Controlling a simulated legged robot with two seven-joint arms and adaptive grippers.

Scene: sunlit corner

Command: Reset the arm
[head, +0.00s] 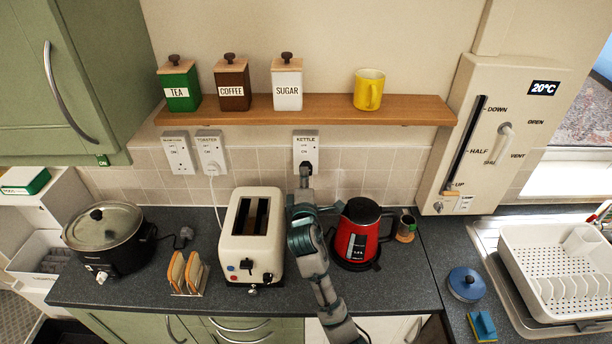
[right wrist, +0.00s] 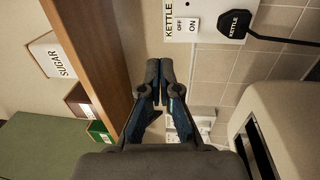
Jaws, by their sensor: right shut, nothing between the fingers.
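My right arm (head: 318,275) reaches up from the bottom of the head view, between the cream toaster and the red kettle. Its gripper (head: 304,172) is in front of the wall by the kettle socket (head: 306,142). In the right wrist view the gripper (right wrist: 159,75) is shut and empty, with its fingertips together. The socket's white plate (right wrist: 194,25) and black KETTLE plug (right wrist: 234,23) lie beyond the fingertips. I cannot tell whether the fingertips touch the wall. My left gripper is not in view.
The toaster (head: 246,225) stands left of the arm and the kettle (head: 357,232) right of it, both close. A wooden shelf (head: 330,108) with canisters and a yellow mug (head: 369,90) is above. A slow cooker (head: 108,240) and toast rack (head: 186,275) stand at left.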

